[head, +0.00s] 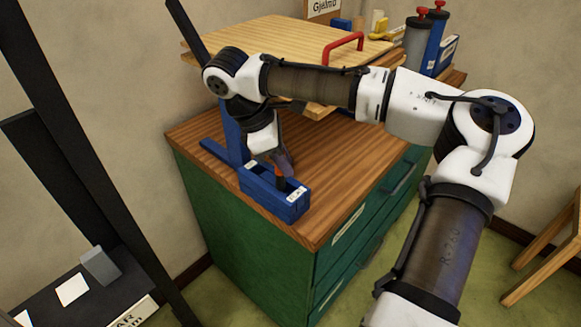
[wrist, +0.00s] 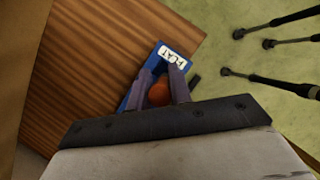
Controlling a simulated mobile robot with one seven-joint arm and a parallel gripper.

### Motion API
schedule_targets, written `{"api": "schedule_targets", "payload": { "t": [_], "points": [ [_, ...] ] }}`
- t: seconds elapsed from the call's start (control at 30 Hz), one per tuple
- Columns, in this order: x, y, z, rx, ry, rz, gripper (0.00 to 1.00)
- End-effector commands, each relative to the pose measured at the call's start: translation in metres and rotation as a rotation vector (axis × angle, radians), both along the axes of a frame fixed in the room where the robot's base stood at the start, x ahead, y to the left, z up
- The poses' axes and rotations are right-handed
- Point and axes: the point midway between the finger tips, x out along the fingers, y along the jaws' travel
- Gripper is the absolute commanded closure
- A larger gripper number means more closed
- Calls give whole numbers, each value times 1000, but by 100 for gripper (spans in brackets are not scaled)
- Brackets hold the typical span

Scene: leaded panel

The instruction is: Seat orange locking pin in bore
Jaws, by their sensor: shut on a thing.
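The orange locking pin (wrist: 158,93) shows as a round orange end between the two fingers of my gripper (wrist: 163,80) in the wrist view. My gripper is shut on it. In the head view a small orange part of the pin (head: 280,170) shows beside my gripper (head: 286,162), just over the blue block. The blue block (head: 284,206) has a white label and stands near the front corner of the wooden top. It also shows under the fingers in the wrist view (wrist: 185,49). The bore is hidden, and I cannot tell whether the pin's lower end is in it.
A blue upright (head: 231,138) rises behind the block. The wooden top (head: 335,178) of the green cabinet (head: 240,232) is bare to the right. A pale board (head: 285,48) with a red handle (head: 343,47) lies at the back. A dark rack (head: 75,165) stands at left.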

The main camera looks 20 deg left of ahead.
Motion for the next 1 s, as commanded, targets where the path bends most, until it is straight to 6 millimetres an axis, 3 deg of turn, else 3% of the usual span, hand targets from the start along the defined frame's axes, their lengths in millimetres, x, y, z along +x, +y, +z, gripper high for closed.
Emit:
{"api": "schedule_targets", "payload": {
  "t": [0.17, 0.43, 0.8, 0.83, 1.0],
  "points": [
    [6, -15, 1, -2, -1, -2, 100],
    [5, -13, -33, -1, 0, 1, 100],
    [5, -12, -39, 1, 1, 1, 100],
    [5, -12, -39, 1, 1, 1, 77],
    [6, -12, -39, 1, 0, 0, 58]
  ]
}}
